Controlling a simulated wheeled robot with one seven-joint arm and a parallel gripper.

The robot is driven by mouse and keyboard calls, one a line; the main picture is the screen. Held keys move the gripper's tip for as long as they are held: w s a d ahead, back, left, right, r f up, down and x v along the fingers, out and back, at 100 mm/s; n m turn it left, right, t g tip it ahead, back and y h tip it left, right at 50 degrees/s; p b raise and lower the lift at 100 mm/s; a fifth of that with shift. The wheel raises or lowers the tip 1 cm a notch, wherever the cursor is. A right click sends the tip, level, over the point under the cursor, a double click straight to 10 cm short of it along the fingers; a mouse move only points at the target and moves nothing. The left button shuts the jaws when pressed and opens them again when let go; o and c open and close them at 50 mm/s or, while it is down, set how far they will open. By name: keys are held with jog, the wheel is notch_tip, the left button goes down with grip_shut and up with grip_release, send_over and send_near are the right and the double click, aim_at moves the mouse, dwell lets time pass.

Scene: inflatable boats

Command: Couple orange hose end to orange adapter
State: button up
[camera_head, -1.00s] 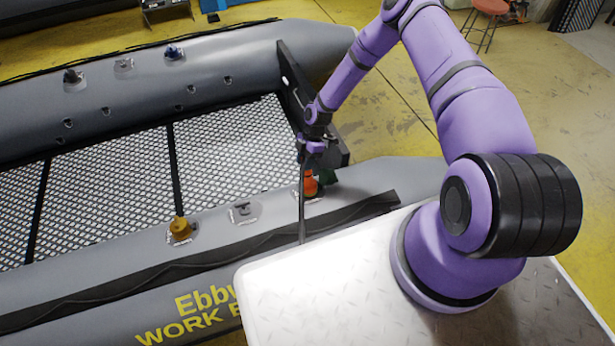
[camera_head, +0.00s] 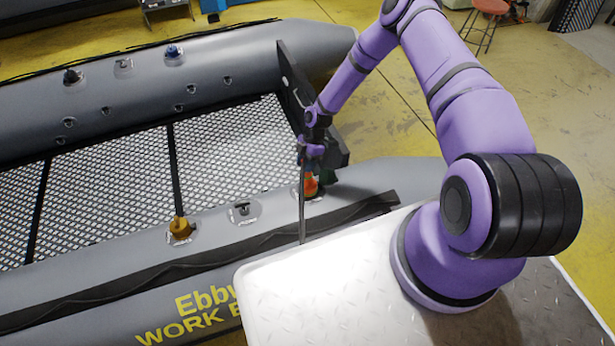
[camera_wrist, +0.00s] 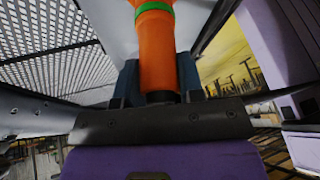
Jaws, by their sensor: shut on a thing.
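My gripper (camera_head: 311,152) is above the near boat tube, shut on the orange hose end (camera_wrist: 158,50). In the wrist view, the hose end is an orange cylinder with a green band near the top edge, between the dark fingers. A dark hose (camera_head: 302,212) hangs down from my gripper in the head view. The orange adapter (camera_head: 311,187) is on the near tube, just below my gripper. My gripper and the hose partly cover it, and I cannot tell whether the hose end touches it.
A yellow adapter (camera_head: 180,228) and a dark valve (camera_head: 241,210) sit further left on the same tube. The black transom (camera_head: 298,88) stands close behind my gripper. A metal-topped surface (camera_head: 300,285) lies in front, beside the boat.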

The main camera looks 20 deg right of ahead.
jog(key=o, duration=1)
jog(key=v, duration=1.1)
